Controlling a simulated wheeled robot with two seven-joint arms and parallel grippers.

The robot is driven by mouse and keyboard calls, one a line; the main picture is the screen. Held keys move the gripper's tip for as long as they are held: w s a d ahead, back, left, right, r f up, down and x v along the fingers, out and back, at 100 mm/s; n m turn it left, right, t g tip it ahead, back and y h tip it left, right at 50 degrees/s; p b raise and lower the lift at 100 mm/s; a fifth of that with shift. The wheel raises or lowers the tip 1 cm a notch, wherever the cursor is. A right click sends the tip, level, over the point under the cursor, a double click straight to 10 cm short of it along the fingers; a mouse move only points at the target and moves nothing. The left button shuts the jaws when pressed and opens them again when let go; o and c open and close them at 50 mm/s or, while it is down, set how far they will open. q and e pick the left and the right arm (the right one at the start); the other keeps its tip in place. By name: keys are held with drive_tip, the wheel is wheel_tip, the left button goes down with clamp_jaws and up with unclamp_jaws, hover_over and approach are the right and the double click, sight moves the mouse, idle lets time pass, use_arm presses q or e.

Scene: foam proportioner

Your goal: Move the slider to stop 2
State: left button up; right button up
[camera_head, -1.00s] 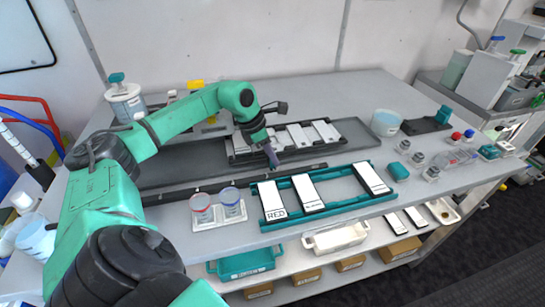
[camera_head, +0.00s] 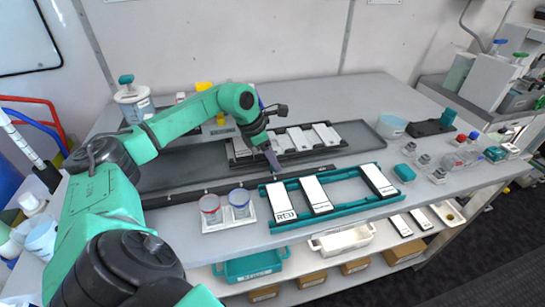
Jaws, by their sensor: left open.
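A long dark rail (camera_head: 225,187) lies across the table, with small light pins along it. My left gripper (camera_head: 274,163) points down over the right part of this rail. Its jaws are small in the picture, open, and hold nothing that I can see. I cannot make out the slider or the stop numbers; the gripper covers part of the rail. My right gripper is not in view.
A teal rack (camera_head: 347,203) with white-topped blocks, one labelled RED, stands in front of the rail. A white tray (camera_head: 215,226) with two cups is left of it. A dark tray (camera_head: 362,135) with more white-topped blocks lies behind. Small bottles stand at the right.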

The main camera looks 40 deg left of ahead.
use_arm(q)
drive_tip(key=v, duration=1.4)
drive_tip(key=shift+r+b, duration=0.25)
drive_tip(key=shift+b, duration=0.15)
